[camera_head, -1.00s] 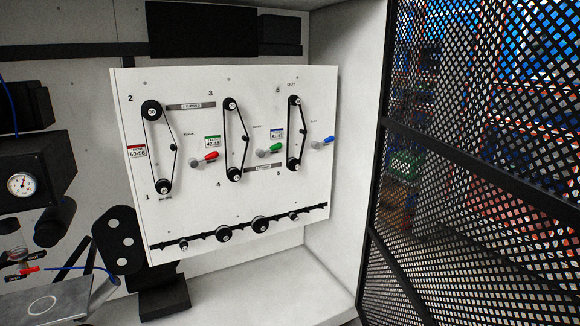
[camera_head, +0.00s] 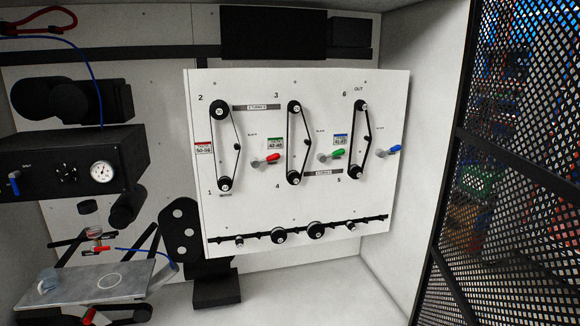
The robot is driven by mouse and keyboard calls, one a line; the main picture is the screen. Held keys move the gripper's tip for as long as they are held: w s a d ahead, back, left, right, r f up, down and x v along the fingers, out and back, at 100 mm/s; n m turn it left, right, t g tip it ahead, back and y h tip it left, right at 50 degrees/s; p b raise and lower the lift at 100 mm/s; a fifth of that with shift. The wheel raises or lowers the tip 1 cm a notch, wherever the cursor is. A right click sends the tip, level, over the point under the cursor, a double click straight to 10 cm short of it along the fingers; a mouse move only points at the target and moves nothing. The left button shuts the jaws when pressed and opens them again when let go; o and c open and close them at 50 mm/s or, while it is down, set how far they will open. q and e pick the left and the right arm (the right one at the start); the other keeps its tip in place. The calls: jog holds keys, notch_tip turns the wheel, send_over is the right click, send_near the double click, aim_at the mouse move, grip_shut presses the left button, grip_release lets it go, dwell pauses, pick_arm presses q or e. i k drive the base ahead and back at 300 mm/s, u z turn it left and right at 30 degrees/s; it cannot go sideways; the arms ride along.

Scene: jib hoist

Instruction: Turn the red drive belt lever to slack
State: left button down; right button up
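The red drive belt lever (camera_head: 271,158) sits on the white panel (camera_head: 330,220), to the right of the leftmost belt (camera_head: 236,150). Its red grip points right and slightly up from a grey pivot. The leftmost belt runs between an upper and a lower black pulley, bent outward over a small roller on its right. A green lever (camera_head: 338,153) and a blue lever (camera_head: 393,150) stand farther right beside the other two belts. Neither of my grippers shows in the head view.
A dark box with a gauge (camera_head: 102,172) and a blue valve handle is at the left. Below it is a metal plate (camera_head: 75,285) with a small glass cup. A black mesh screen (camera_head: 520,170) closes the right side. The floor before the panel is clear.

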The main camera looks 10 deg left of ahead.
aim_at(255, 163)
jog(key=i, duration=1.65)
jog(key=z, duration=0.35)
